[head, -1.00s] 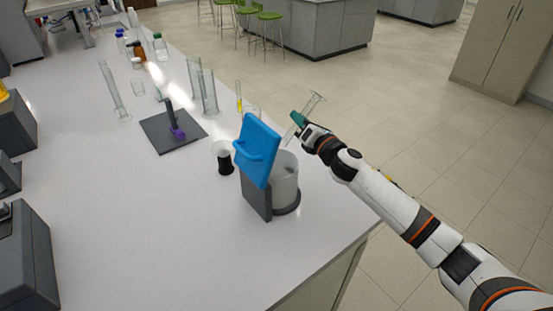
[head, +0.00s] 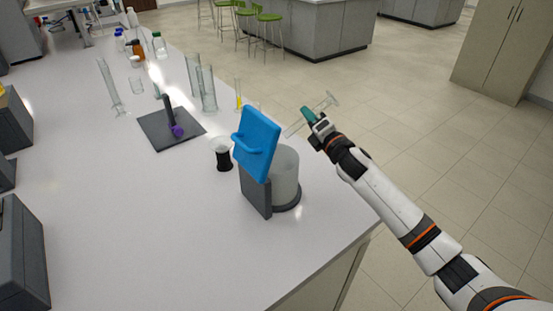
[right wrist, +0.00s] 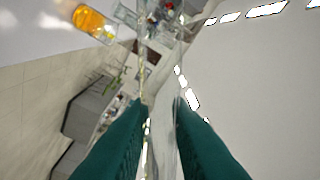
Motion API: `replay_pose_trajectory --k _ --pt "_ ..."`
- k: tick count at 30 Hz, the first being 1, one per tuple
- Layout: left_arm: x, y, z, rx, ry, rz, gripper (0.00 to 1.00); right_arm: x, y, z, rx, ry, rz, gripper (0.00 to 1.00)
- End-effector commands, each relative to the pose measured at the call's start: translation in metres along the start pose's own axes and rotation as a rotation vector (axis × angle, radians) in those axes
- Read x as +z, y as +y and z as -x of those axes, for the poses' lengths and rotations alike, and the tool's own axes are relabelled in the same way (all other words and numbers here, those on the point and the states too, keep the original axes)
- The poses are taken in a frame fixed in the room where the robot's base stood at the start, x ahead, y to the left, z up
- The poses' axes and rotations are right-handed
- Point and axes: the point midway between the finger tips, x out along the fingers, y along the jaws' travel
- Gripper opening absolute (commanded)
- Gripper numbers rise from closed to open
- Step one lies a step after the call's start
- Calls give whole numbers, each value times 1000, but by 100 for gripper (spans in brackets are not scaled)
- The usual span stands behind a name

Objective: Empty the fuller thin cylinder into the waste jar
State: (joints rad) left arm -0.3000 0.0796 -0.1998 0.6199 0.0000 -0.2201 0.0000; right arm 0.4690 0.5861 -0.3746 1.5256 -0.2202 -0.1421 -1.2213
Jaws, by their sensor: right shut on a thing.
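My right gripper (head: 310,117), with teal fingers, is shut on a thin clear glass cylinder (head: 326,103). The cylinder is strongly tilted, its foot up to the right and its other end low to the left, above the far rim of the waste jar in the head view. I cannot tell whether liquid is in it. Another thin cylinder (head: 238,101) with yellow liquid stands behind the lid. The right wrist view shows the teal fingertips (right wrist: 160,103) around clear glass. My left gripper is out of view.
Two wider clear cylinders (head: 208,92) stand farther back. A black-waisted vessel (head: 223,158) is left of the jar. A dark stand plate with a purple part (head: 177,131) lies farther left. Bottles (head: 159,46) stand at the back. The front bench top is clear.

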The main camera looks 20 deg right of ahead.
Motion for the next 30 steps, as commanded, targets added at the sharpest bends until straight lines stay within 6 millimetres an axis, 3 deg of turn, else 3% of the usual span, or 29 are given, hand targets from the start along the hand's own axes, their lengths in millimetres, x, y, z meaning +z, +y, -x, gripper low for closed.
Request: replay_pose_trajectory --k 17,21,24,30 --pt "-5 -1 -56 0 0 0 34 18 62 8 0 101 -697 0" --pt "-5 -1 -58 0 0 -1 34 11 79 10 3 123 -855 0" --pt "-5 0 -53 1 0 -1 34 22 85 10 4 140 -1006 0" --pt "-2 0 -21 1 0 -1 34 10 57 5 1 152 -1107 0"
